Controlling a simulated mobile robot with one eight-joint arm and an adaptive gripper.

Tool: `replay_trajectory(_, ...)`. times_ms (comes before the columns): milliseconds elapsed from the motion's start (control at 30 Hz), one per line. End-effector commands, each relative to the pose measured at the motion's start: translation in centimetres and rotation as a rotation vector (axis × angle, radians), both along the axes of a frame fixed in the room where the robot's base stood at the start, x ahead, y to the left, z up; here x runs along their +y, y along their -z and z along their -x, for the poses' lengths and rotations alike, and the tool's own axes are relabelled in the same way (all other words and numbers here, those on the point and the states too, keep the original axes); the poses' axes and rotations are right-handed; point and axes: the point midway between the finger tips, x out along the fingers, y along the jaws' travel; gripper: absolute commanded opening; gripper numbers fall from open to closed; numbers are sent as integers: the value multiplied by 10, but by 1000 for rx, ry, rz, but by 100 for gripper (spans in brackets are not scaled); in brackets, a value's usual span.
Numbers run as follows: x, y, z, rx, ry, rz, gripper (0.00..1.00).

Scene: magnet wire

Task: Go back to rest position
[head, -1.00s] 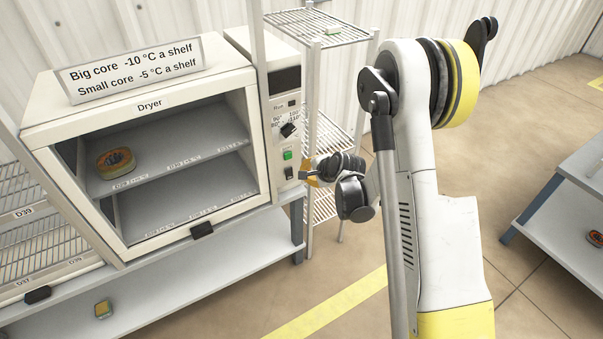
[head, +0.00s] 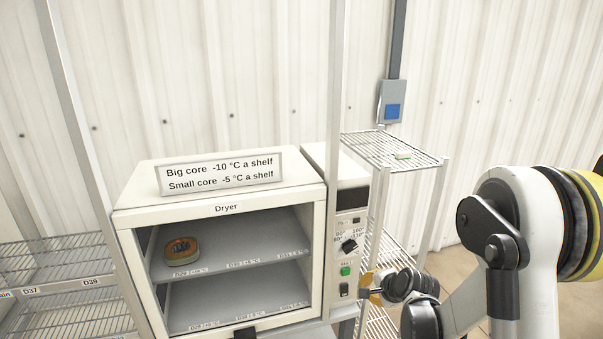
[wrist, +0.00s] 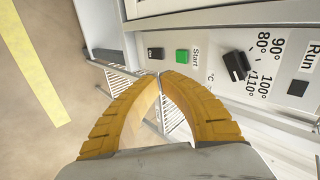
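My gripper (head: 368,288) is in front of the dryer's control panel (head: 349,245), near the green start button (head: 345,270). In the wrist view its two yellow ribbed fingers (wrist: 159,76) meet at the tips, with nothing visible between them. The green button (wrist: 182,56) and the black temperature knob (wrist: 235,66) show beyond the fingertips, apart from them. The dryer (head: 135,220) stands open at the front. An orange-rimmed round core (head: 181,250) sits on its upper shelf at the left.
More wire shelves (head: 70,265) are at the left. A blue-and-grey wall box (head: 392,103) hangs behind. Floor at the right is open.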

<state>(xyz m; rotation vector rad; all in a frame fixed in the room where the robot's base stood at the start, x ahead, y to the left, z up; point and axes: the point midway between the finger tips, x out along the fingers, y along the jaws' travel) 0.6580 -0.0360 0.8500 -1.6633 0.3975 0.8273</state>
Motion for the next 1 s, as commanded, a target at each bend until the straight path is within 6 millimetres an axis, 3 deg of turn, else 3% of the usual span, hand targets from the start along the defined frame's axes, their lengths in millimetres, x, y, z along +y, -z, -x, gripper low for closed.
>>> replay_trajectory(200,17,-85,47,0,-194,220,0)
replay_trajectory(500,34,-165,147,5,-490,539,0)
replay_trajectory(633,38,-182,197,10,-621,673,0)
replay_trajectory(800,38,-189,255,16,-775,825,0)
replay_trajectory(1000,36,-187,291,23,-880,926,0)
